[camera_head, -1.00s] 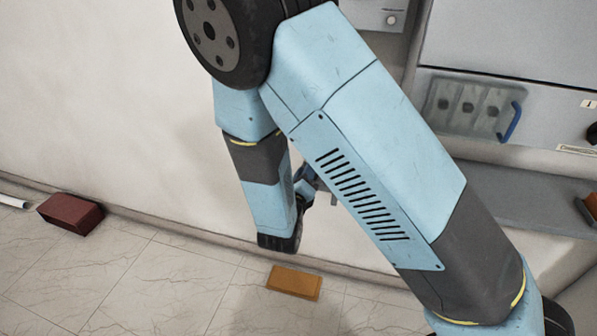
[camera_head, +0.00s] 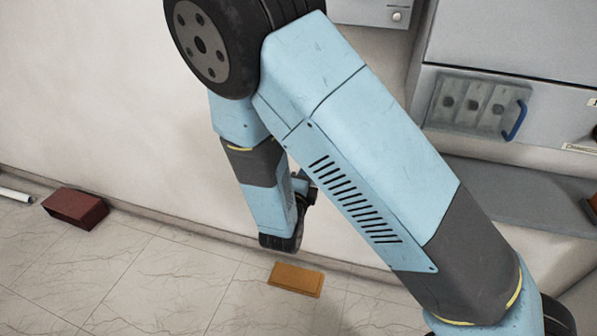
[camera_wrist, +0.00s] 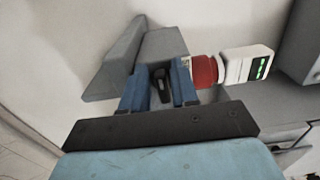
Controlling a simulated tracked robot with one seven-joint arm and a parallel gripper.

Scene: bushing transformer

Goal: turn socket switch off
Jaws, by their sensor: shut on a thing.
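In the wrist view, a grey socket box (camera_wrist: 163,44) is fixed to the pale wall, with a dark switch knob (camera_wrist: 159,88) on its near face. My gripper (camera_wrist: 158,80) has its two blue fingers on either side of the knob, shut on it. The knob looks roughly in line with the fingers, but its exact angle is hard to tell. A red plug (camera_wrist: 204,71) sits at the box's right side. In the head view, the box and knob are hidden behind my arm.
A white device (camera_wrist: 247,65) with a green display adjoins the red plug. In the head view, a grey cabinet (camera_head: 565,110) stands at right, with a blue handle (camera_head: 516,120). A dark red brick (camera_head: 75,208) and an orange block (camera_head: 296,279) lie on the floor.

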